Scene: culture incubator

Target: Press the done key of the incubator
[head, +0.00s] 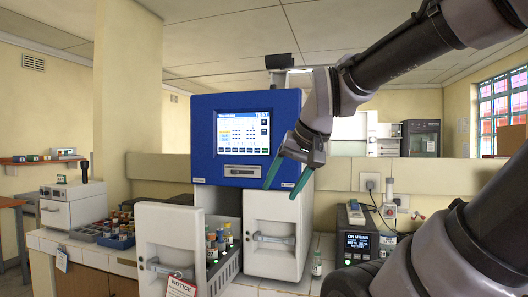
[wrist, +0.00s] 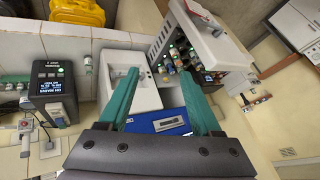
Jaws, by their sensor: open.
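The incubator has a blue head panel (head: 205,130) with a lit screen (head: 243,132) above white lower units. A row of small keys (head: 243,151) runs along the screen's lower edge; their labels are too small to read, so I cannot tell which is the done key. My gripper (head: 282,188) is open and empty, with green fingers pointing down in front of the panel's lower right corner. Contact with the panel cannot be told. In the wrist view, my gripper (wrist: 158,76) shows part of the blue panel (wrist: 145,124) between its fingers; the screen is hidden there.
A white drawer (head: 165,231) stands pulled out at the front left with several vials. A closed white drawer front (head: 271,232) is beside it. A dark device (head: 357,243) with a lit display and a small vial (head: 316,264) stand to the right. A tray of bottles (head: 92,232) is at left.

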